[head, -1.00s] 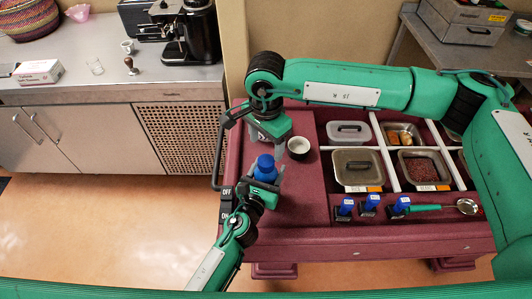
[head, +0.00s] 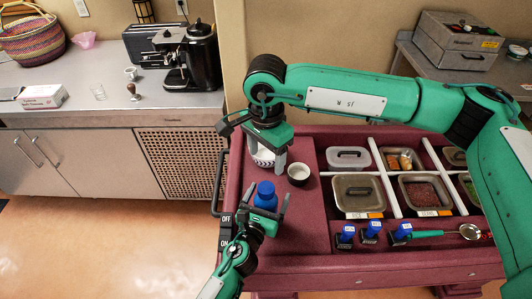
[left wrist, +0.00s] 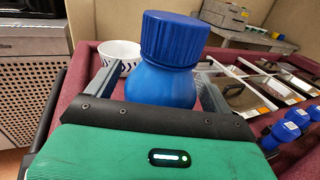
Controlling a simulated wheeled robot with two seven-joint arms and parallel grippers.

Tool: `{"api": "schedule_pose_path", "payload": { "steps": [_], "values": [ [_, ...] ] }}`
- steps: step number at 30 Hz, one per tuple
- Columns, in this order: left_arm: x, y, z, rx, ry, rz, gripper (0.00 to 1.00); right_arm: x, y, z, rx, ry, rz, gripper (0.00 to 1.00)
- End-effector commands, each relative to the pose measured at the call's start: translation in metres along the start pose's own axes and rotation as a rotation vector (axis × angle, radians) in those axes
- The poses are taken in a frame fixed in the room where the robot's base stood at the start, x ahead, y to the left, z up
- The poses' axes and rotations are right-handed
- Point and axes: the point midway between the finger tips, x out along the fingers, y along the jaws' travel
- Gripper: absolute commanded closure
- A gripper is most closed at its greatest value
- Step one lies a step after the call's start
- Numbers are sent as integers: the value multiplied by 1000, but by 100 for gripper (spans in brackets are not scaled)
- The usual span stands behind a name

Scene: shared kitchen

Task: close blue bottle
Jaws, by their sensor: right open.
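The blue bottle (head: 265,191) stands upright on the left part of the maroon cart (head: 310,215). Its ribbed blue cap (left wrist: 174,37) sits on top in the left wrist view, where the round body (left wrist: 161,84) shows below it. My left gripper (head: 266,201) has its fingers on either side of the bottle body. They look spread, with a gap at the left finger. My right gripper (head: 266,160) points down, open and empty, behind the bottle and apart from it. The bottle's lower part is hidden by my left gripper.
A white patterned bowl (left wrist: 121,54) stands behind the bottle, partly hidden by my right gripper in the head view. A small bowl (head: 298,173) is right of it. Food pans (head: 358,194) fill the cart's right side. Blue-topped items (head: 371,230) and a ladle (head: 470,231) line the front.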

Motion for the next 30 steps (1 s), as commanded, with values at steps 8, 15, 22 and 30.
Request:
{"api": "schedule_pose_path", "payload": {
  "steps": [8, 15, 22, 30],
  "values": [
    [-15, 0, -2, 1, 2, -1, 15, 4, 0, 0, 0, 0, 0, 34],
    [-66, 0, -5, 1, 3, -2, 15, 17, 0, 0, 0, 0, 0, 34],
    [-111, 0, -4, 0, 2, -1, 15, 31, 0, 0, 0, 0, 0, 34],
    [-136, 0, -1, 1, 1, 0, 15, 38, 0, 0, 0, 0, 0, 34]
  ]
}}
